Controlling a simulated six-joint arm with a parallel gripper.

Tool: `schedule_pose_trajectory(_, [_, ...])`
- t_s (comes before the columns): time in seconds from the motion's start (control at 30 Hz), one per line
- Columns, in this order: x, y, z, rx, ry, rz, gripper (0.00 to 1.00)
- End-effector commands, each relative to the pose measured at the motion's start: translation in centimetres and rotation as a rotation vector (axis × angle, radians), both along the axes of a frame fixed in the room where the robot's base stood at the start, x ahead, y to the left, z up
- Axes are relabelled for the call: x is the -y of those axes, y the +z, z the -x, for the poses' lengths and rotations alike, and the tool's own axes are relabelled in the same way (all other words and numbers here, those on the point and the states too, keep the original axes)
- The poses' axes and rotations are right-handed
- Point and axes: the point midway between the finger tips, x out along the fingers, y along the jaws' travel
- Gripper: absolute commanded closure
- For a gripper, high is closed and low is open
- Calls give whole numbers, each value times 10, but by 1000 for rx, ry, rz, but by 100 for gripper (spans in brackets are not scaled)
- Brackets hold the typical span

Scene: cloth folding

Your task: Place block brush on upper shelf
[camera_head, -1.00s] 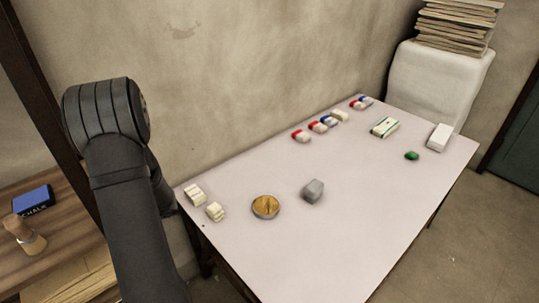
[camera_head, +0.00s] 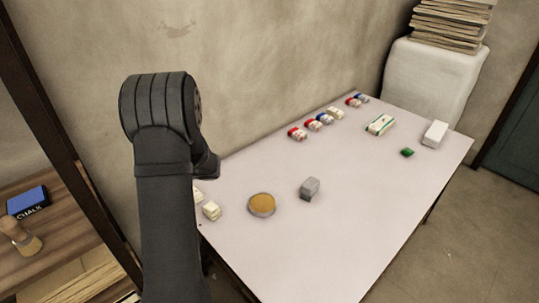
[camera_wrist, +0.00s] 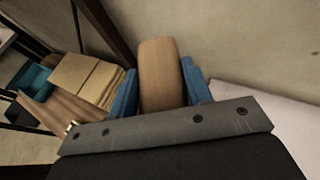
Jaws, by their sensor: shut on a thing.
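In the wrist view, my gripper (camera_wrist: 162,92) has blue fingers shut on a tan, wood-coloured block, the block brush (camera_wrist: 160,65). Its rounded end points away from my wrist; bristles cannot be seen. In the head view my arm hides the gripper and the brush. The wooden shelf unit stands at the left of the head view. Its upper shelf (camera_head: 62,222) holds a blue chalk box (camera_head: 27,202) and a wooden-handled brush (camera_head: 20,236). In the wrist view the shelf side lies left of my gripper, apart from the held block.
A dark shelf post (camera_head: 45,125) stands between the shelf and my arm. The pale table (camera_head: 330,240) holds a round tin (camera_head: 262,205), a grey block (camera_head: 310,188) and several small packs. A wall (camera_head: 270,60) rises behind. Tan stacked sheets (camera_wrist: 88,78) show in the wrist view.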

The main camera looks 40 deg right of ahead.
Motion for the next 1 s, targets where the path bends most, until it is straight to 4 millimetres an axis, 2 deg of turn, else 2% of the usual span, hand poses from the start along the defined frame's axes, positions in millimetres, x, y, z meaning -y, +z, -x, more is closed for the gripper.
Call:
schedule_pose_trajectory(0.03, [32,-1,1,1,-56,1,84])
schedule_pose_trajectory(0.1, [70,-2,4,1,-126,1,84])
schedule_pose_trajectory(0.27, [157,-3,19,1,-284,2,84])
schedule_pose_trajectory(0.47, [262,-3,55,2,-477,2,84])
schedule_pose_trajectory(0.6, [330,-3,90,1,-609,2,84])
schedule_pose_trajectory(0.77, [403,-2,139,2,-758,2,84])
schedule_pose_trajectory(1.0, [499,1,228,1,-977,1,84])
